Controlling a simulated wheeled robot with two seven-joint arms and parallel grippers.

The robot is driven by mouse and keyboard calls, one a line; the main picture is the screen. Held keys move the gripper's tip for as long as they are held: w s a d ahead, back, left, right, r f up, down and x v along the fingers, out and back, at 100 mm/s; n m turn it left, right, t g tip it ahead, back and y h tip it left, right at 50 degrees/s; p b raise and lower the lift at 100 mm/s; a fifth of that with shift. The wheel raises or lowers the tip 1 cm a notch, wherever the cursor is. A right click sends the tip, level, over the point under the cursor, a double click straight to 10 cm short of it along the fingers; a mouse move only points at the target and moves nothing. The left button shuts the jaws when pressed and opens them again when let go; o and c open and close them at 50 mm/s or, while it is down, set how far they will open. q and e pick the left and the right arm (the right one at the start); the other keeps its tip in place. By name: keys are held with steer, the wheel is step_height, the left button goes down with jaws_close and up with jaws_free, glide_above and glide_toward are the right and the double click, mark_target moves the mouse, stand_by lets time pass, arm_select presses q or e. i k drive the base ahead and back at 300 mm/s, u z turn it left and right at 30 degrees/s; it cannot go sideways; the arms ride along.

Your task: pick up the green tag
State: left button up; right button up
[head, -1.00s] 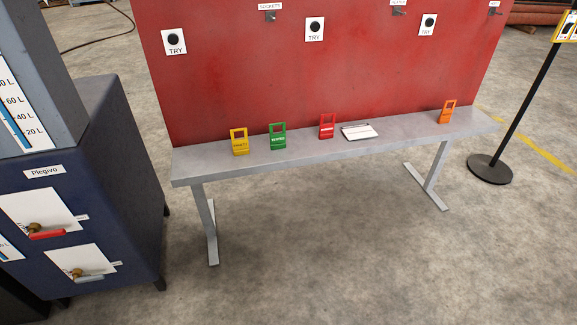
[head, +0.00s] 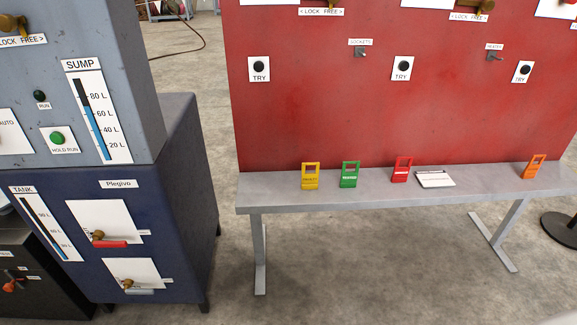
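The green tag (head: 349,175) stands upright on the grey bench (head: 400,198) in front of the red panel. It has an open loop at its top and a pale line of text, too small to read. A yellow tag (head: 310,176) stands to its left and a red tag (head: 402,170) to its right, both apart from it. Neither of my grippers shows in the head view.
A white card (head: 435,179) and an orange tag (head: 534,167) are farther right on the bench. A blue-grey cabinet (head: 178,215) with gauges and valves stands at left. A black post base (head: 562,228) is at right. The floor before the bench is clear.

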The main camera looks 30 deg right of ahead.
mark_target(348, 179)
steer(key=u, duration=0.2)
steer(key=i, duration=0.9)
steer(key=z, duration=0.75)
steer(key=i, duration=0.55)
steer(key=z, duration=0.45)
